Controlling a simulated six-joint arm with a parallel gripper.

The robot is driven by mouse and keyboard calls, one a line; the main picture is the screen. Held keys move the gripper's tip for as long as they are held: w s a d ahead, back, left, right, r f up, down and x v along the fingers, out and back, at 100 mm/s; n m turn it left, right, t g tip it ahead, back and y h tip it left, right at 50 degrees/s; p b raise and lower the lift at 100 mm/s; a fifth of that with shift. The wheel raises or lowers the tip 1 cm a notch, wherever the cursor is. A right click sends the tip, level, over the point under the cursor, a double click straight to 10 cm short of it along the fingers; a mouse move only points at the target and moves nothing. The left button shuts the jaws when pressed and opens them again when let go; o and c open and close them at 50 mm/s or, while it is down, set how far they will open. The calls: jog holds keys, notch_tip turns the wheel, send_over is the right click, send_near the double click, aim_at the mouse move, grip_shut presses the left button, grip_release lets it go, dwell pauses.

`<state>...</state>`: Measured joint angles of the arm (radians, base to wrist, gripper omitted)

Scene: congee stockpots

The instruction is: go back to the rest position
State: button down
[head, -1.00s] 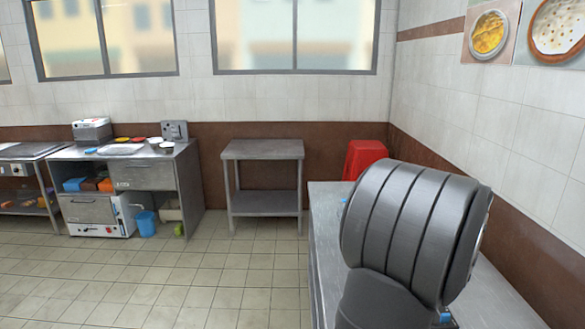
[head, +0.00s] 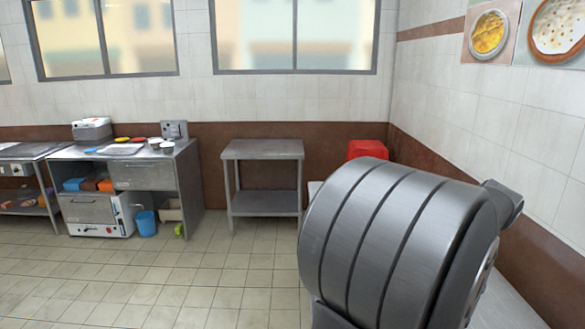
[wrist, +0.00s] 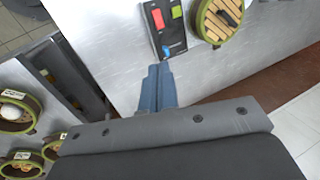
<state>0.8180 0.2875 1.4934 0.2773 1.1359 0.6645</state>
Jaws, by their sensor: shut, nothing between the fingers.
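In the wrist view my gripper (wrist: 160,72) is shut, its two blue-grey fingers pressed together with nothing between them. It hangs over a metal counter (wrist: 110,25), apart from the things on it. In the head view a large grey ribbed part of my arm fills the lower right and hides most of the counter there. My gripper is not visible in the head view.
In the wrist view a dark tray with coloured pieces (wrist: 163,25) and a green-rimmed round container (wrist: 217,18) lie beyond the fingertips. Several similar containers (wrist: 18,110) are at the left. In the head view a red stool (head: 367,149) and steel table (head: 262,150) stand behind.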

jog(key=shift+r, duration=0.1)
dwell(0.6)
jog(key=c, duration=2.1)
grip_release()
